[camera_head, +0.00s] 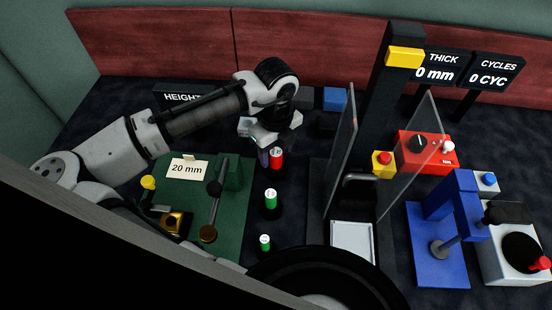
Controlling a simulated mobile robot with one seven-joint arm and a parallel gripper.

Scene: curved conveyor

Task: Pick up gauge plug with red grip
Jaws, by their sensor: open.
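The gauge plug with the red grip (276,160) stands upright on the dark table, near the middle of the view. Its top is pale and its body is red. My gripper (268,147) reaches in from the upper left and is open. It is just above and at the left of the red plug, with a finger close beside the plug. Whether the finger touches it cannot be told. The gripper body hides part of the space behind the plug.
Two green-gripped plugs (270,197) stand nearer the front in a row. A green fixture plate (236,238) with a lever lies at the left. Clear panels (340,150) around a black press stand at the right.

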